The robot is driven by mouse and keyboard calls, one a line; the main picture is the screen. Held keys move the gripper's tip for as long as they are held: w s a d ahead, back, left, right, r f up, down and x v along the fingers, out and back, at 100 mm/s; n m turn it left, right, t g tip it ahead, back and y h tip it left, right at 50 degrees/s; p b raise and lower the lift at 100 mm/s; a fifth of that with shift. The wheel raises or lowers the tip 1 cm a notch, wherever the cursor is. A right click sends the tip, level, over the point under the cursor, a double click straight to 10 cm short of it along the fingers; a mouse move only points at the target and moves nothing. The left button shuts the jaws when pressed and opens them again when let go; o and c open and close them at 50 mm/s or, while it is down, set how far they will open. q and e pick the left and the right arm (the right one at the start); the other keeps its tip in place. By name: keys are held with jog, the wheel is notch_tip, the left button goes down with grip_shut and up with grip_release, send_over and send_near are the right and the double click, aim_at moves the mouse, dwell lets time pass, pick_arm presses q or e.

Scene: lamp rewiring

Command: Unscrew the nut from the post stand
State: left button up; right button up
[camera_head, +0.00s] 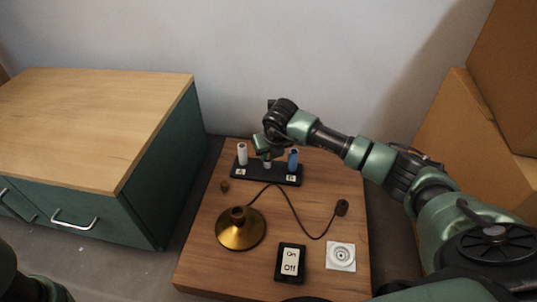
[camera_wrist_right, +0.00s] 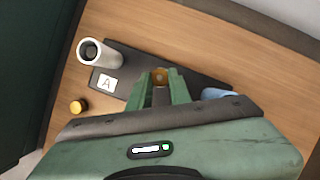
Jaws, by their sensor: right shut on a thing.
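The post stand is a black base (camera_head: 245,175) near the back of the small wooden table, with a white post (camera_head: 242,154) at its left and a blue post (camera_head: 293,160) at its right. My right gripper (camera_head: 264,155) is over the middle of the stand. In the right wrist view, my right gripper (camera_wrist_right: 159,92) is shut on a brass-coloured nut (camera_wrist_right: 160,76) between its fingertips. The post under the nut is mostly hidden by the fingers. The white post (camera_wrist_right: 97,53) and an "A" label show beside it. My left gripper is not in view.
A brass lamp base (camera_head: 240,235) stands front left, its dark cord running to a small dark piece (camera_head: 342,207). An On/Off board (camera_head: 290,264) and a white square plate (camera_head: 341,266) lie in front. A green cabinet (camera_head: 165,150) stands left.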

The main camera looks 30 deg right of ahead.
jog(key=shift+a, duration=0.1)
grip_shut()
jog(key=n, duration=0.1)
jog(key=n+y, duration=0.1)
jog(key=n, duration=0.1)
jog(key=shift+d+n, duration=0.2)
jog(key=shift+n, duration=0.1)
jog(key=n+y+b, duration=0.1)
jog(key=n, duration=0.2)
jog(key=shift+g+y, duration=0.3)
jog(key=shift+y, duration=0.1)
jog(key=shift+n, duration=0.8)
jog(key=n+b, duration=0.1)
jog(key=n+g+y+b, duration=0.1)
jog(key=n, duration=0.1)
jog(key=n+b, duration=0.2)
jog(key=shift+w+d+f+g+y, duration=0.1)
jog(key=shift+w+f+g+y, duration=0.05)
jog(key=shift+w+g+y, duration=0.2)
jog(key=shift+r+n+p, duration=0.25)
jog(key=shift+n+p, duration=0.05)
jog(key=shift+n, duration=0.3)
jog(key=shift+n+g+y, duration=0.25)
jog(key=shift+n+g, duration=0.3)
jog(key=shift+n, duration=0.35)
